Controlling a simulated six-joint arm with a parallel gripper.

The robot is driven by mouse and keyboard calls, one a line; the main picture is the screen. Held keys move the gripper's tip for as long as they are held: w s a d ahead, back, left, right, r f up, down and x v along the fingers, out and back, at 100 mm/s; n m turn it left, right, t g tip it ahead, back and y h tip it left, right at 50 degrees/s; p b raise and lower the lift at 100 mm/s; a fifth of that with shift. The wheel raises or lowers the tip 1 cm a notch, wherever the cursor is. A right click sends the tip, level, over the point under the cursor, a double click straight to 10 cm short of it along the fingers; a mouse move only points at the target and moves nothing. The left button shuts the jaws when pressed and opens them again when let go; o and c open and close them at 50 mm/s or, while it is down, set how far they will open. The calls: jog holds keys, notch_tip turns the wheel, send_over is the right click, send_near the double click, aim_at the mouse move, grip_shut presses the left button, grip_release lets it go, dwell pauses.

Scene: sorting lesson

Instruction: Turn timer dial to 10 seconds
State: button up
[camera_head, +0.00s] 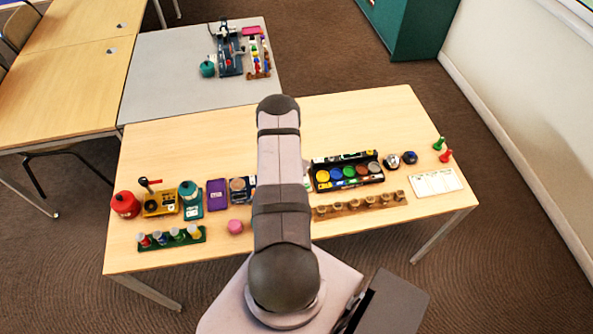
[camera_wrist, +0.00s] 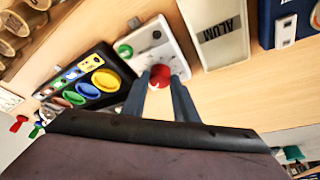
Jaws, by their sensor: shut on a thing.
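In the wrist view, a white box-shaped unit (camera_wrist: 178,58) carries a round red dial (camera_wrist: 160,83) and a green button (camera_wrist: 124,51). My gripper (camera_wrist: 161,76) has its two dark fingers on either side of the red dial, closed on it. Any marks or numbers around the dial are too small to read, so I cannot tell its setting. In the head view my arm covers the gripper and most or all of this unit.
A black tray of coloured round pots (camera_head: 312,181) stands right of my arm, and close beside the white unit in the wrist view. A container marked ALUM (camera_wrist: 222,40) stands on the unit's other side. A wooden rack (camera_head: 383,202) lies in front of the tray.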

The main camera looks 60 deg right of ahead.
jog(key=shift+w+d+r, duration=0.1)
jog(key=o, duration=0.8)
jog(key=shift+o, duration=1.3)
jog(key=b+v, duration=0.1)
jog(key=v, duration=0.6)
jog(key=shift+b, duration=0.35)
